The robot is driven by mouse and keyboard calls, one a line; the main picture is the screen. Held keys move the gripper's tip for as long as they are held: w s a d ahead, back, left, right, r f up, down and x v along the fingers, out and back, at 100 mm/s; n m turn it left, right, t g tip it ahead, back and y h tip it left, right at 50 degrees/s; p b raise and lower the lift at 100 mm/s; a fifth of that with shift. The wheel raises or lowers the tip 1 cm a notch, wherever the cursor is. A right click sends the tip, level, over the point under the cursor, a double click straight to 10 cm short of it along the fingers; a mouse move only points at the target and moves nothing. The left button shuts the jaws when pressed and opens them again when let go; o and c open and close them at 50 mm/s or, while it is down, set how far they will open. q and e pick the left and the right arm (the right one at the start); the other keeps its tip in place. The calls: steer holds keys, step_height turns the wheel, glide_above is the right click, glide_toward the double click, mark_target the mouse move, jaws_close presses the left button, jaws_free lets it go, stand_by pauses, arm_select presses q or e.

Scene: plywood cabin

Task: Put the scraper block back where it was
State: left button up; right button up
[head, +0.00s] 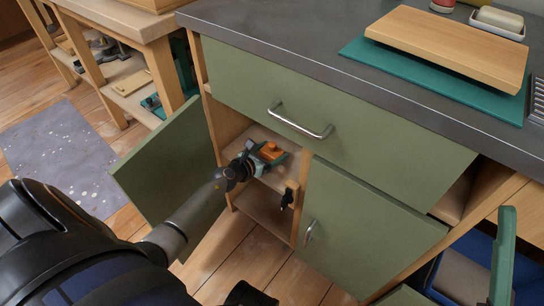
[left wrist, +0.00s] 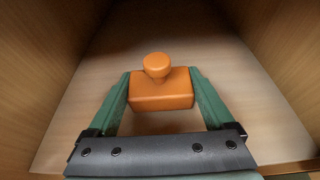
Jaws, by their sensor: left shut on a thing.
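The scraper block (head: 271,151) is orange with a round knob on top. It is inside the left compartment of the green cabinet, at the upper shelf (head: 238,150). My left gripper (head: 268,157) reaches in through the open door and is shut on the block. In the left wrist view the block (left wrist: 162,92) sits upright between the two green fingers, its knob up, over the pale wooden shelf (left wrist: 225,75). I cannot tell whether its underside touches the shelf.
Side walls flank the gripper closely. A wooden catch with a black piece (head: 288,196) sits on the divider.

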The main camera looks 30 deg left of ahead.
arm_select(q)
steer(key=shift+f, duration=0.1)
steer(key=o, duration=1.1)
